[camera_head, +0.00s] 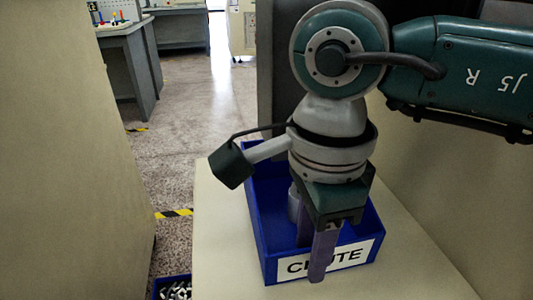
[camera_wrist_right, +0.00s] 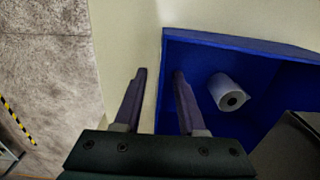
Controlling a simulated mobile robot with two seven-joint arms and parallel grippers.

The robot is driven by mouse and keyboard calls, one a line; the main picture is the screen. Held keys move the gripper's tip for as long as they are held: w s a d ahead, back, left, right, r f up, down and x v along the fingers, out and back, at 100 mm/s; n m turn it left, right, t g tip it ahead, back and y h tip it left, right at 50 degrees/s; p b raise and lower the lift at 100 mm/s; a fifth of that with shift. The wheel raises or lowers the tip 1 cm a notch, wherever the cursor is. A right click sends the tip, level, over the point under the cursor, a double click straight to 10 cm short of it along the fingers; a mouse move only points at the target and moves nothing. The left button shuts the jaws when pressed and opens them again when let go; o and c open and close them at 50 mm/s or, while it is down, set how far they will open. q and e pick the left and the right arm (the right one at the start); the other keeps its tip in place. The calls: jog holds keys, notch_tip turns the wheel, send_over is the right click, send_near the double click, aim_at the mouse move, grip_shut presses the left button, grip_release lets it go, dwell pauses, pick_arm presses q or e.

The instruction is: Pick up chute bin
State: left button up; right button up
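The chute bin (camera_head: 257,222) is a blue open box with a white "CHUTE" label on its front wall. It stands on a beige surface, and it also shows in the right wrist view (camera_wrist_right: 240,42). My right gripper (camera_head: 312,258) points down at its front wall. One purple-grey finger is outside in front of the label and the other is inside. In the right wrist view the fingers (camera_wrist_right: 160,78) stand apart with the wall's edge between them; the gripper looks open. A pale grey cylinder with a dark hole (camera_wrist_right: 228,92) lies inside the bin. My left gripper is not in view.
The beige surface (camera_head: 420,270) is clear to the right of the bin. A beige panel stands on the left. A blue container of small metal parts (camera_head: 174,288) shows at the lower edge. Grey tables (camera_head: 130,65) stand at the back beyond the speckled floor (camera_head: 175,120).

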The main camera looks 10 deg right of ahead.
jog(key=shift+f, duration=0.1)
jog(key=shift+c, duration=0.2)
grip_shut()
dwell(1.2)
